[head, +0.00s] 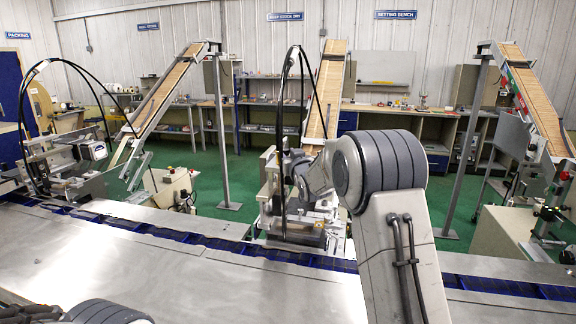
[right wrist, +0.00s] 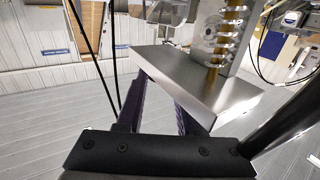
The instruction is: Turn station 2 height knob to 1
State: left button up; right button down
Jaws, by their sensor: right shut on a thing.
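The middle station, which I take as station 2 (head: 290,228), stands behind the blue conveyor, with a sloping wooden-slatted chute behind it. My right gripper (head: 287,168) reaches its upper part from the right, partly covered by my own wrist. In the right wrist view my two dark fingers (right wrist: 166,108) run under a grey metal plate (right wrist: 200,75), which hides their tips. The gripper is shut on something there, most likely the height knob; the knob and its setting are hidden. A gold spring-wound post (right wrist: 230,30) rises above the plate. My left gripper is out of view.
A blue segmented conveyor (head: 215,242) crosses in front of the stations, with bare steel table (head: 150,275) before it. Other stations stand at left (head: 65,165) and right (head: 545,215). Black hoses (head: 283,95) arch over the middle station. Grey posts stand between stations.

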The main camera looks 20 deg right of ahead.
jog(key=shift+h, duration=0.3)
jog(key=c, duration=0.5)
grip_release()
jog(key=shift+c, duration=0.2)
jog(key=s+b, duration=0.4)
jog(key=s, duration=0.6)
jog(key=shift+s+a, duration=0.25)
jog(key=shift+a, duration=0.2)
